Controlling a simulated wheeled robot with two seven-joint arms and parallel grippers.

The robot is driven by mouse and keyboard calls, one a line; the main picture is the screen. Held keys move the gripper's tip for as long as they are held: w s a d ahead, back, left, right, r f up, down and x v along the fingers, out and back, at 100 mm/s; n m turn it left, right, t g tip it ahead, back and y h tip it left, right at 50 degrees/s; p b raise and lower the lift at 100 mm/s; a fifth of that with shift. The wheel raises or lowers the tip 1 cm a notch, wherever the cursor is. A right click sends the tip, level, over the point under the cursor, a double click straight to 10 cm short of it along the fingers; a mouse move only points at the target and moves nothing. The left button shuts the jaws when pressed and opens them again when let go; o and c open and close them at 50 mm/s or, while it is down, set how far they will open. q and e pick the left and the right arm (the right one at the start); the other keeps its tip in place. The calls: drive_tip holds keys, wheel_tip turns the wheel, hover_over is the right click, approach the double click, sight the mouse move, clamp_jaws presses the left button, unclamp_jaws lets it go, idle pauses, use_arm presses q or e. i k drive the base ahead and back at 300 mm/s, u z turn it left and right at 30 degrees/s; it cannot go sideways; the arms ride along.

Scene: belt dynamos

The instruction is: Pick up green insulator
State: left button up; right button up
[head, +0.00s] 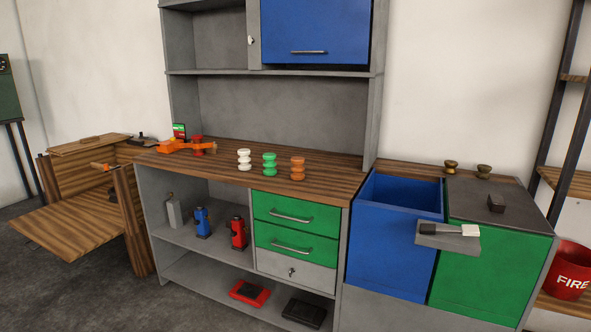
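The green insulator (269,163) stands upright on the wooden top of the grey workbench (225,170). It has a stacked, ribbed shape. A white insulator (244,159) of the same shape stands just left of it, and an orange-brown one (297,168) just right of it. The three stand apart in a row near the front edge. Neither of my grippers is in view.
An orange object (172,146) lies at the bench's left end beside a red one. An open blue bin (395,240) and a green-fronted cabinet (487,260) stand at right. A blue cabinet door (316,30) is above. The bench top behind the insulators is clear.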

sight(270, 164)
drive_tip(key=u, duration=0.6)
drive_tip(key=i, duration=1.1)
drive_tip(key=u, duration=0.35)
drive_tip(key=i, duration=1.1)
drive_tip(key=z, duration=0.55)
